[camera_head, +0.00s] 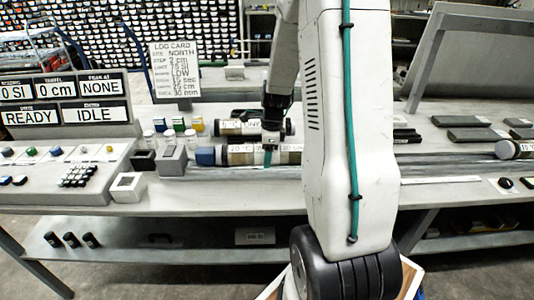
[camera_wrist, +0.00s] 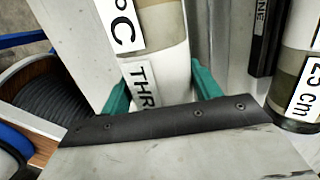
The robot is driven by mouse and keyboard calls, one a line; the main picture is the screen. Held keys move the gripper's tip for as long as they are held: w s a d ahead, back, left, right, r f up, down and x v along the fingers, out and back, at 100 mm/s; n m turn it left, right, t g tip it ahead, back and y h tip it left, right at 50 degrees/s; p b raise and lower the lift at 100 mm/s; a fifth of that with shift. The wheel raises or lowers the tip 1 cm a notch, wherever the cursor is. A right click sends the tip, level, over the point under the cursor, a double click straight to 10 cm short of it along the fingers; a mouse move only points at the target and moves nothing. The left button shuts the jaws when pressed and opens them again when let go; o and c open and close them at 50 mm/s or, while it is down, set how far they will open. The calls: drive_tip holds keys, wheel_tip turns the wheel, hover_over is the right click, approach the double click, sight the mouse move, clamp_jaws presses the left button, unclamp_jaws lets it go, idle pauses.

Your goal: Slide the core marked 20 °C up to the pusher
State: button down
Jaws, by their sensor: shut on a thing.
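The core marked 20 °C (camera_head: 238,157) lies lengthwise in the front track on the bench, partly hidden by my gripper and arm. In the wrist view the core (camera_wrist: 162,38) shows part of its "°C" label and a second label beginning "THR". My gripper (camera_head: 268,157) is shut on this core from above, with its teal fingers on both sides in the wrist view (camera_wrist: 160,92). A blue block or cap (camera_head: 205,156) is at the core's left end; I cannot tell if they touch. I cannot tell which part is the pusher.
Another core (camera_head: 232,127) lies just behind. A core marked 15 °C (camera_head: 512,150) lies far right. Grey blocks (camera_head: 172,160) and a sloped console (camera_head: 70,160) reading READY and IDLE stand left. Small coloured jars (camera_head: 179,125) stand behind.

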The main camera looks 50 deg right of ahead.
drive_tip(key=shift+w+a+r, duration=0.1)
drive_tip(key=shift+w+a, duration=0.65)
drive_tip(key=shift+w, duration=0.05)
drive_tip(key=shift+c, duration=1.4)
unclamp_jaws()
drive_tip(key=shift+w+a, duration=0.15)
drive_tip(key=shift+a, duration=0.1)
drive_tip(key=shift+s+d, duration=0.2)
drive_tip(key=shift+d, duration=0.1)
drive_tip(key=r, duration=0.7)
drive_tip(key=shift+s+d+r, duration=0.25)
drive_tip(key=shift+r, duration=0.1)
